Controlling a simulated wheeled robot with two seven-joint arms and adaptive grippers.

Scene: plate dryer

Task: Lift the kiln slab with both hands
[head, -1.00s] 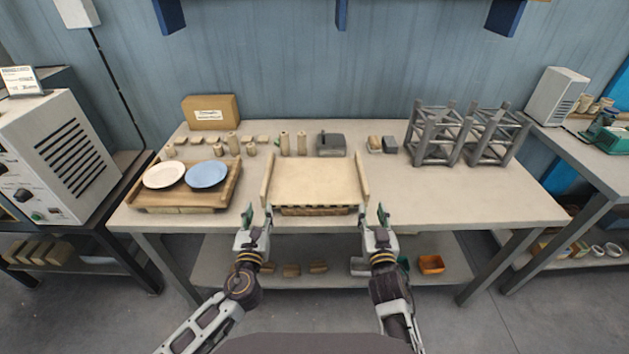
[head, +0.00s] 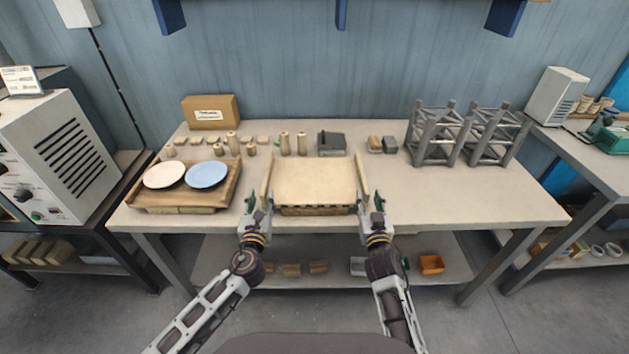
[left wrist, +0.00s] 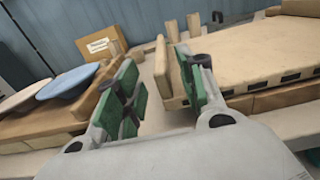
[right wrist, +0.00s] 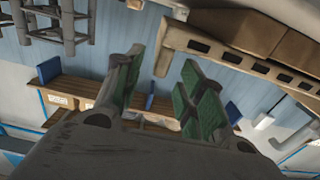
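The kiln slab (head: 315,178) is a flat beige board with a wooden rail along its left side (head: 266,177) and another along its right side (head: 361,177). It lies at the table's front, on a support with dark slots. My left gripper (head: 259,197) is open at the front end of the left rail. In the left wrist view the rail end (left wrist: 162,70) shows between the green finger pads. My right gripper (head: 369,198) is open at the front end of the right rail, which shows between its fingers in the right wrist view (right wrist: 164,55). I cannot tell whether any pad touches.
A wooden tray (head: 181,209) with a white plate (head: 164,175) and a blue plate (head: 206,174) stands to the left. Small posts, blocks and a dark box (head: 331,143) stand behind the slab. Grey racks (head: 464,135) stand back right. The table's right front is clear.

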